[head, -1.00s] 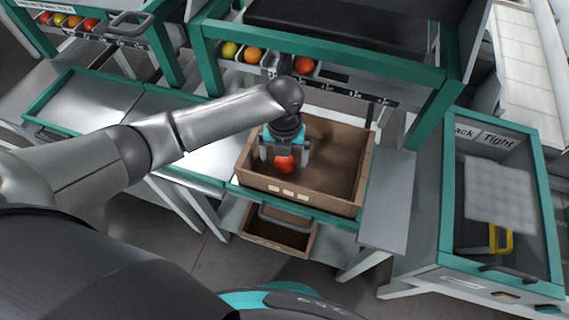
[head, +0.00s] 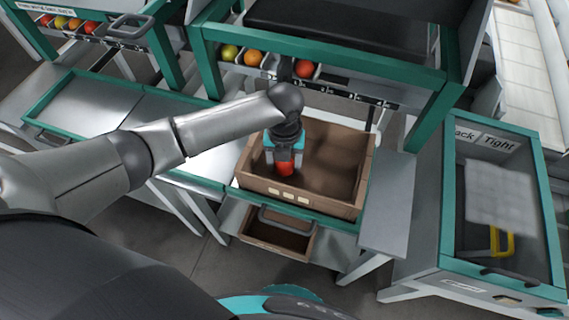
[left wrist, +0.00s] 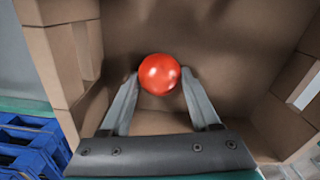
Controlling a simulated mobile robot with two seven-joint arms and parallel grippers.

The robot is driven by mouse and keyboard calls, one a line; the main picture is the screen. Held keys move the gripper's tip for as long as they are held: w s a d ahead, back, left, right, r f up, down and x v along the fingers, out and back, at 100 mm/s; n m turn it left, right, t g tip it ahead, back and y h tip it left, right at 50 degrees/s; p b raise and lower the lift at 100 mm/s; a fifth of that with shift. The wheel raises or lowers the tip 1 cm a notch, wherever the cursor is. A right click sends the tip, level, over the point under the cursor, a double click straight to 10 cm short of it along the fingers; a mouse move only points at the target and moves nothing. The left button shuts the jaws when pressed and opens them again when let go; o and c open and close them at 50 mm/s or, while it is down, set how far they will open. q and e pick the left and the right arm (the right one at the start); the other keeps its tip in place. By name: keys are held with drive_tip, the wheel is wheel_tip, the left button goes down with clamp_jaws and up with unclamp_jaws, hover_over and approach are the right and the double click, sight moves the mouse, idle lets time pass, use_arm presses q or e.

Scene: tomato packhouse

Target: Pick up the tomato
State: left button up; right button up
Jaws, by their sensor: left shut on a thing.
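A round red tomato (head: 285,169) is at the near left inside an otherwise empty brown crate (head: 330,206). My left gripper (head: 285,163) points down into the crate and is shut on the tomato. In the left wrist view the tomato (left wrist: 159,74) sits between the two fingertips, with a finger against each side. The crate's brown walls and floor surround it there. I cannot tell whether the tomato touches the crate floor. My right gripper is not in view.
A teal-framed rack (head: 330,62) with yellow, orange and red tomatoes stands just behind the crate. A second brown crate (head: 278,237) is below. A teal-edged bin (head: 448,200) stands right; metal bench tops (head: 100,110) lie left. Blue crates (left wrist: 30,145) show in the left wrist view.

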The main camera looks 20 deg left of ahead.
use_arm(q)
drive_tip(key=shift+r, duration=0.15)
wheel_tip(320, 180, up, 20)
drive_tip(key=p, duration=0.5)
wheel_tip(320, 180, up, 7)
drive_tip(key=n+b, duration=0.2)
drive_tip(key=n, duration=2.8)
hover_over(277, 169)
drive_tip(key=s+a, duration=0.2)
drive_tip(key=s, duration=0.1)
drive_tip(key=n, duration=0.2)
drive_tip(key=s+n, duration=0.1)
drive_tip(key=shift+a+r+n, duration=0.15)
drive_tip(key=shift+a+n, duration=0.15)
drive_tip(key=shift+n, duration=0.1)
drive_tip(key=shift+w+d, duration=0.1)
